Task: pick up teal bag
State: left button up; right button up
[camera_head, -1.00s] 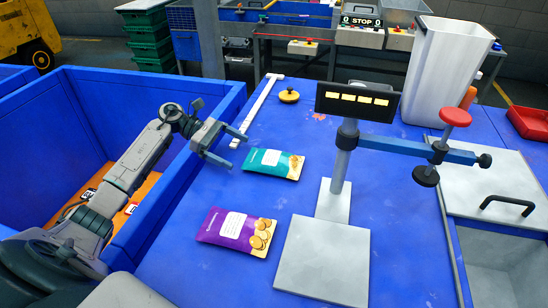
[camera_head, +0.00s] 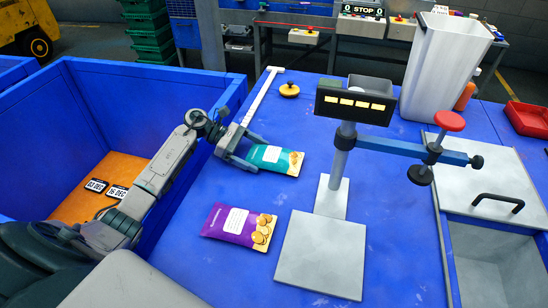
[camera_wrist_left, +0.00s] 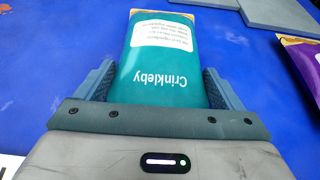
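The teal bag (camera_head: 280,160) lies flat on the blue table. In the left wrist view the teal bag (camera_wrist_left: 166,70) reads "Crinkleby" and reaches in between the fingers. My left gripper (camera_head: 254,153) is at its left end, with one finger on either side of that end. In the left wrist view the gripper (camera_wrist_left: 158,85) has its fingers apart, beside the bag's two edges. I cannot tell whether they touch it. My right gripper is not in view.
A purple bag (camera_head: 238,224) lies in front of the teal bag. A scale with a grey plate (camera_head: 322,255) and a post with a display (camera_head: 356,104) stands to the right. The blue bin wall (camera_head: 209,140) is on the left.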

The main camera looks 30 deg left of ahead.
pick_arm(q)
jog(key=c, duration=0.3)
jog(key=shift+c, duration=0.2)
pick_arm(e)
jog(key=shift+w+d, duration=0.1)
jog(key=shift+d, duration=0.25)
pick_arm(q)
jog(key=shift+r, duration=0.3)
notch_tip(320, 180, up, 9)
jog(key=b, duration=0.4)
jog(key=shift+f, duration=0.2)
jog(key=shift+r, duration=0.45)
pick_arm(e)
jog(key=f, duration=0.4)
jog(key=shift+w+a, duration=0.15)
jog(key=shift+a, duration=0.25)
